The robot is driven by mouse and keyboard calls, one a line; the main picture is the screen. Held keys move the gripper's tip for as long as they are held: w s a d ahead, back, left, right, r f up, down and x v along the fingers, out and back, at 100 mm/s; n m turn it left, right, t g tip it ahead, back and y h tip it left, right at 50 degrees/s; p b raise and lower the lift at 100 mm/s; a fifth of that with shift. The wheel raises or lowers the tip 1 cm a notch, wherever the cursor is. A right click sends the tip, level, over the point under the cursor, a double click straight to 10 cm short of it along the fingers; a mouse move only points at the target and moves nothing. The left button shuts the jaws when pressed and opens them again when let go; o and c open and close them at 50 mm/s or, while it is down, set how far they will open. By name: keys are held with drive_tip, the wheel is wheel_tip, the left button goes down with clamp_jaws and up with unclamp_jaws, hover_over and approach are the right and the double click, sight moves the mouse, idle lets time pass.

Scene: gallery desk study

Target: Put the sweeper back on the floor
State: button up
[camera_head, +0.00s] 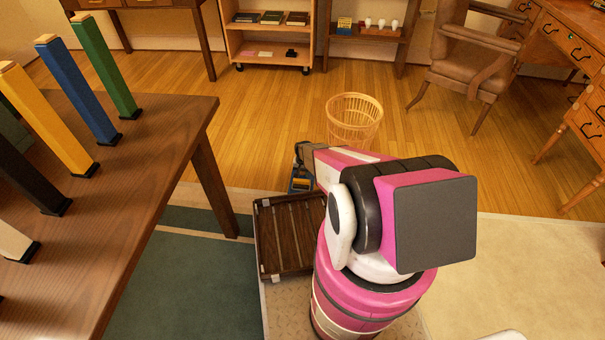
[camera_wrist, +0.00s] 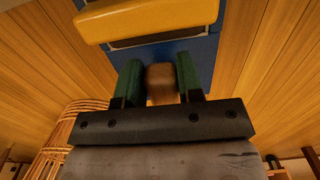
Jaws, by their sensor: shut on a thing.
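The sweeper (camera_wrist: 162,50) fills the upper middle of the wrist view, with a blue body, a yellow bar along one edge and a light brown handle. The green fingers of my gripper (camera_wrist: 161,85) are shut on the handle, one on each side. In the head view, a small blue part of the sweeper (camera_head: 299,184) shows below my gripper (camera_head: 300,155), just beyond the slatted crate. My arm hides much of it. I cannot tell whether its underside touches the floor.
A wicker basket (camera_head: 354,124) stands close beyond my arm. A dark slatted crate (camera_head: 266,240) lies left of my arm. A wooden table (camera_head: 150,170) with several coloured upright bars is at left. Open wood floor (camera_head: 270,110) lies beyond; a chair (camera_head: 465,70) is at right.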

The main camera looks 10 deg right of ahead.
drive_tip(key=shift+f, duration=0.1)
drive_tip(key=o, duration=0.8)
wheel_tip(320, 180, up, 12)
drive_tip(key=s+r+n, duration=0.1)
drive_tip(key=s+r, duration=0.6)
drive_tip(key=r, duration=0.4)
drive_tip(key=s+r+n, duration=0.1)
drive_tip(key=s+r, duration=0.7)
drive_tip(key=r, duration=0.4)
drive_tip(key=s+r+n, duration=0.1)
drive_tip(key=s+r, duration=0.6)
drive_tip(key=r, duration=0.4)
drive_tip(key=shift+s+a+r+n, duration=0.2)
drive_tip(key=shift+s+r+n, duration=0.05)
drive_tip(key=shift+r+n, duration=0.05)
